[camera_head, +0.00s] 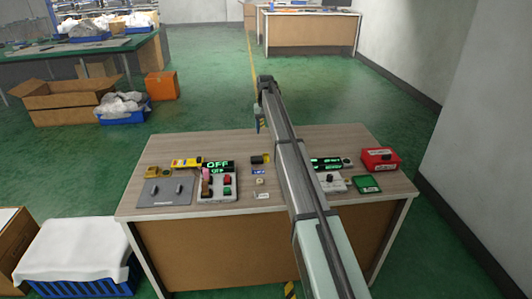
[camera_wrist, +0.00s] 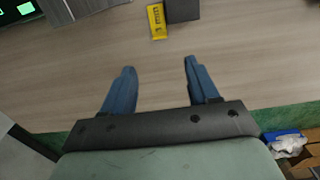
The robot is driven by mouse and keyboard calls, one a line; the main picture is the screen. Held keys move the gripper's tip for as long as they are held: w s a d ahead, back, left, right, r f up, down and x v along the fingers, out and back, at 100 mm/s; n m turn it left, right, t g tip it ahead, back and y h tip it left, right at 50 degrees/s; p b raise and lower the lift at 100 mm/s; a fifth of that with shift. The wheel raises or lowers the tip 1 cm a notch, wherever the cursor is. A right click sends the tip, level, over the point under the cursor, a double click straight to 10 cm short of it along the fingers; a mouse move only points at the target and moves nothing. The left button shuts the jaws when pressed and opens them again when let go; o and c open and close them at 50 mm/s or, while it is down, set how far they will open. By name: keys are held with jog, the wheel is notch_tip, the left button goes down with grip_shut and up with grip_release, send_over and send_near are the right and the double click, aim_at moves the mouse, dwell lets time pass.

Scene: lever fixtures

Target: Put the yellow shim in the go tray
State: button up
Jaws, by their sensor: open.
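A small yellow piece, which looks like the yellow shim (camera_head: 267,157), lies on the table beside a dark block, left of my arm. In the wrist view the yellow shim (camera_wrist: 157,21) has dark markings and sits at the top edge, close to the dark block (camera_wrist: 182,9). A green tray (camera_head: 368,184), seemingly the go tray, is at the table's right front. My gripper (camera_head: 258,128) is above the table's far edge. In the wrist view my gripper (camera_wrist: 157,64) has its blue fingers apart with nothing between them; the shim is beyond the tips.
A red box (camera_head: 380,159) stands behind the green tray. A white knob box (camera_head: 331,183) and a green display (camera_head: 327,163) are right of my arm. A button box (camera_head: 218,188), lever plate (camera_head: 165,192) and yellow tool (camera_head: 186,162) are left. The table's far strip is clear.

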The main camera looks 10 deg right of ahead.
aim_at(266, 156)
notch_tip(266, 156, down, 12)
jog(key=shift+s+f, duration=0.15)
jog(key=shift+f, duration=0.05)
dwell(1.1)
grip_shut()
dwell(0.4)
jog(key=shift+r, duration=0.1)
